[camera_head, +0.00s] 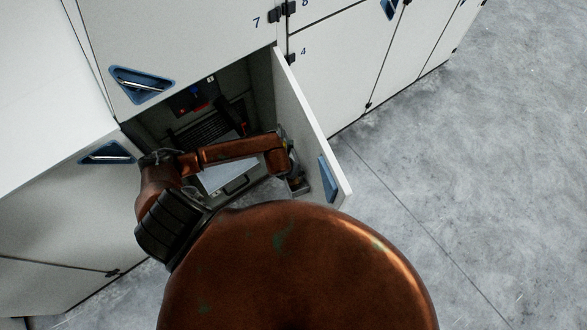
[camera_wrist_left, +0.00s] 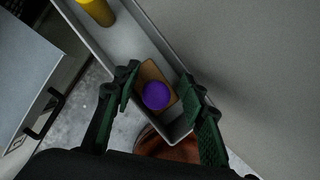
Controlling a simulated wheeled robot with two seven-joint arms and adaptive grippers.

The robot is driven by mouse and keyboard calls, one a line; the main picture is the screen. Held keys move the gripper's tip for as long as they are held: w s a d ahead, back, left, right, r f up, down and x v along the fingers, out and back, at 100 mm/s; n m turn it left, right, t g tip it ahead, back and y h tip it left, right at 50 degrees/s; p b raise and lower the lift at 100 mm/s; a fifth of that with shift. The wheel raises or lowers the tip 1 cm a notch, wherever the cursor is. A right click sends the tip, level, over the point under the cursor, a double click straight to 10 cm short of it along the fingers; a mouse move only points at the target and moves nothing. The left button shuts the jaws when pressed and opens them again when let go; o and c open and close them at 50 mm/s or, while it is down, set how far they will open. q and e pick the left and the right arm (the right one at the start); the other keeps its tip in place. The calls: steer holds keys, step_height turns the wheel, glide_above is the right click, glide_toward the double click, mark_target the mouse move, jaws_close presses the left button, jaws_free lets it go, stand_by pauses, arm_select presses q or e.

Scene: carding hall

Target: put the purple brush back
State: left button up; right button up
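The purple brush (camera_wrist_left: 156,94) shows in the left wrist view as a brown block with a round purple part. It is at the near end of a narrow grey bin (camera_wrist_left: 183,137) along the inner side of the open cabinet door (camera_head: 306,130). My left gripper (camera_wrist_left: 160,82) has its two green fingers spread, one on each side of the brush. I cannot tell whether either finger touches it. In the head view, my left arm reaches across the cabinet opening to the door, and the brush cannot be made out. My right gripper is not in view.
A yellow object (camera_wrist_left: 96,11) stands farther along the bin. Inside the cabinet are a light panel or drawer with a dark handle (camera_head: 237,184) and dark equipment (camera_head: 200,122). Closed cabinet doors (camera_head: 345,55) stand beyond; the grey floor (camera_head: 470,170) at right is clear.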

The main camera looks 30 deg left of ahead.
arm_select(q)
steer(key=v, duration=1.2)
